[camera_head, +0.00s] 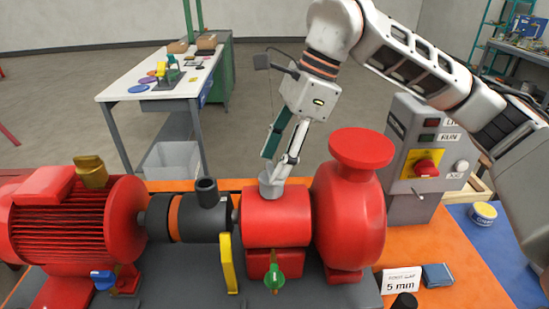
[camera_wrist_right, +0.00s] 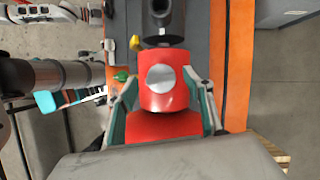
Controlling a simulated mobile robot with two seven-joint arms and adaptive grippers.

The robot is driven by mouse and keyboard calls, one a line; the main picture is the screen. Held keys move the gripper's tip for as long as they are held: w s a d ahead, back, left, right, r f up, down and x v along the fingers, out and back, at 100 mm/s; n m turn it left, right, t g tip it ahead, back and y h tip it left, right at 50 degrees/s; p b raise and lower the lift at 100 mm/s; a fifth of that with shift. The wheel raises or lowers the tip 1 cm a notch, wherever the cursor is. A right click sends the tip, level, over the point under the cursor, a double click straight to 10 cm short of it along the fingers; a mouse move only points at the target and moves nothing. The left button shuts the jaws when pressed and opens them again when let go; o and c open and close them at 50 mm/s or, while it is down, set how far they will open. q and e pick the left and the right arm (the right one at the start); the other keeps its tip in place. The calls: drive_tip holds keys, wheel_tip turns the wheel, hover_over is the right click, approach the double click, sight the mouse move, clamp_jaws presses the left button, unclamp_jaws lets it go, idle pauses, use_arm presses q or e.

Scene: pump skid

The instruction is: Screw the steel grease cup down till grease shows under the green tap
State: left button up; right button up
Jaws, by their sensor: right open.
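The steel grease cup (camera_head: 270,184) sits upright on top of the red bearing housing (camera_head: 270,222); its round top shows in the right wrist view (camera_wrist_right: 161,78). My right gripper (camera_head: 279,160) is above the cup, pointing down. In the wrist view its fingers stand apart on either side of the cup, with a gap showing. The green tap (camera_head: 274,276) is on the front of the housing, below the cup. Whether grease shows under it is too small to tell. What looks like my left gripper (camera_wrist_right: 68,99) shows at the left of the wrist view, its jaws unclear.
The red pump casing (camera_head: 350,210) stands close right of the cup. A black coupling (camera_head: 185,217) and red motor (camera_head: 75,220) are left. A yellow lever (camera_head: 227,262), blue tap (camera_head: 102,280) and 5 mm card (camera_head: 401,281) are in front. A control box (camera_head: 425,150) stands behind right.

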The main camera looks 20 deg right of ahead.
drive_tip(key=shift+a+f, duration=0.15)
drive_tip(key=shift+f, duration=0.15)
drive_tip(key=c, duration=1.1)
